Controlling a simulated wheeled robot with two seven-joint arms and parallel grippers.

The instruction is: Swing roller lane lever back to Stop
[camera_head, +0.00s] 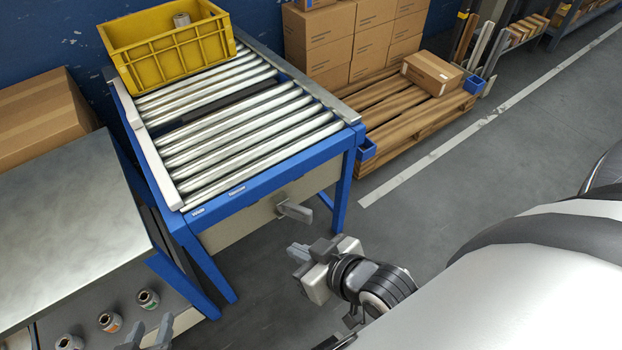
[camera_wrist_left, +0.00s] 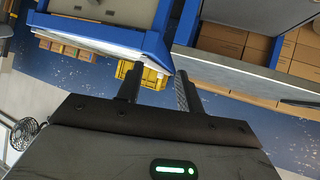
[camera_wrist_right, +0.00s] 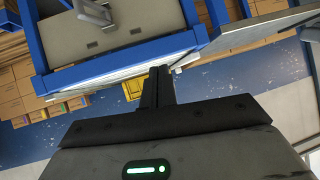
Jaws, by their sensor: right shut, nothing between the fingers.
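The roller lane lever (camera_head: 296,212) is a grey handle on the beige front panel of the blue-framed roller lane (camera_head: 272,170). It points to the right and slightly down. The lever also shows at the top of the right wrist view (camera_wrist_right: 92,12). My right gripper (camera_head: 298,252) is shut and empty, below and in front of the lever, apart from it. Its closed fingers show in the right wrist view (camera_wrist_right: 158,85). My left gripper (camera_head: 150,333) is at the bottom left, open and empty, low beside the grey bench. Two small labels on the front rail are too small to read.
A yellow crate (camera_head: 170,52) stands on the rollers at the back. A grey-topped bench (camera_head: 70,220) is at the left, with several small rolls (camera_head: 108,322) on a lower shelf. A pallet (camera_head: 400,105) with boxes is behind right. The floor right of the lane is clear.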

